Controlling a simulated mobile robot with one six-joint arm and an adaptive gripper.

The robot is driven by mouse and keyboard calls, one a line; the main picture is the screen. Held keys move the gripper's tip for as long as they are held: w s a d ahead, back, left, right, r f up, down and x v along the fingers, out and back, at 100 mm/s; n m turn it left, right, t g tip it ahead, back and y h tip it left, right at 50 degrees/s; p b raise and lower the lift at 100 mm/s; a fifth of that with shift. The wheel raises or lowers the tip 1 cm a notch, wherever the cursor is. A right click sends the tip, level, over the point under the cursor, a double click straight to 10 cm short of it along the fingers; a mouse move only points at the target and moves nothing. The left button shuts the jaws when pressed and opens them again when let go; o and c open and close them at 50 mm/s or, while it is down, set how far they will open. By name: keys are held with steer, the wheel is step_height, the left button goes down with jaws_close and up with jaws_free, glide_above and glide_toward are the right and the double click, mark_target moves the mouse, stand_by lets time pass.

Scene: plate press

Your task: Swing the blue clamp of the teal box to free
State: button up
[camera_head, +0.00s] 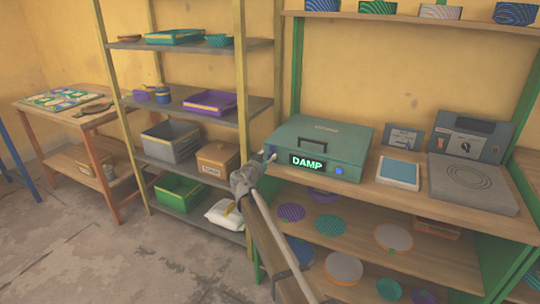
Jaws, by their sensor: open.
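The teal box (318,134) sits on the wooden bench top with its lid down and a dark handle on top. Its front display (308,162) reads "DAMP" in green letters. A small blue part (338,171) is on the box front, right of the display. It may be the blue clamp, but its shape and position are too small to tell. My arm rises from the bottom of the view and hides part of the bench edge.
Right of the box are a pale blue pad (398,171), a grey plate unit (472,182) and a control box (468,137). Patterned discs (330,225) lie on the shelf below. A shelf rack (190,105) with trays stands left. Open floor (110,260) is at lower left.

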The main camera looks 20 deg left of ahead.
steer(key=shift+w+d, duration=0.1)
steer(key=shift+w, duration=0.8)
steer(key=shift+c, duration=0.2)
jaws_close()
steer(key=shift+d, duration=0.1)
